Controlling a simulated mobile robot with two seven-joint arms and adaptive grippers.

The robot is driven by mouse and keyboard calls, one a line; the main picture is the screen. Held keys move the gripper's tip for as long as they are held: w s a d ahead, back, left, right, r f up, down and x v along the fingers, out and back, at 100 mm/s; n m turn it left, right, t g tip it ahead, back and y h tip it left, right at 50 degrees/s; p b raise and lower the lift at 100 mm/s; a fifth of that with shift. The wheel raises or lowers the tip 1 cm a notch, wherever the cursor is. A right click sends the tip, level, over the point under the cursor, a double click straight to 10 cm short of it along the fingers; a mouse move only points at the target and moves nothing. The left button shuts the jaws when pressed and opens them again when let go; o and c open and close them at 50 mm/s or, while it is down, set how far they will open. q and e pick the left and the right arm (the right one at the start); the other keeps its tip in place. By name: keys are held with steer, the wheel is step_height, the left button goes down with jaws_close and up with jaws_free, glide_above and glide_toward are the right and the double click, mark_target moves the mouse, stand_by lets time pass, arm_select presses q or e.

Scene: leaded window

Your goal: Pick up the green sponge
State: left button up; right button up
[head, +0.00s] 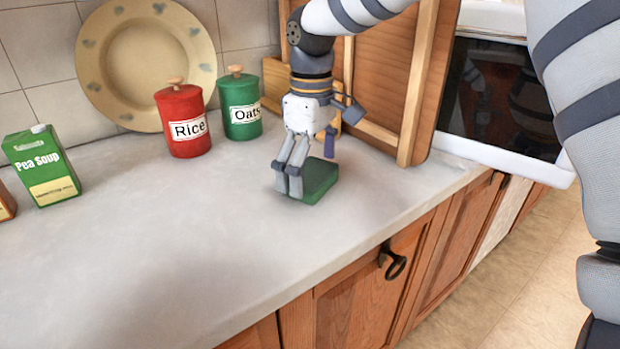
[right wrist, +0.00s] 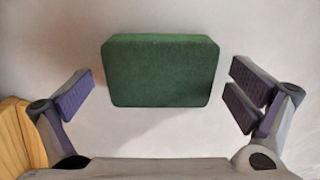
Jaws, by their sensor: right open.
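The green sponge (head: 320,181) lies flat on the light countertop, partly hidden behind my right gripper's fingers in the head view. My right gripper (head: 308,165) is open and points down over the sponge. In the right wrist view, the sponge (right wrist: 160,70) is a dark green block, centred a little ahead between the two purple-padded fingers (right wrist: 160,95). There is a gap on each side, and neither finger touches it in that view. My left gripper does not show.
A red Rice canister (head: 183,122) and a green Oats canister (head: 240,105) stand behind left, before a plate (head: 145,62). A wooden frame (head: 416,85) stands behind the gripper. A Pea Soup carton (head: 41,166) is far left. The front counter (head: 200,255) is clear.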

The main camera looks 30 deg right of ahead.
steer(key=shift+r, duration=0.1)
steer(key=c, duration=0.8)
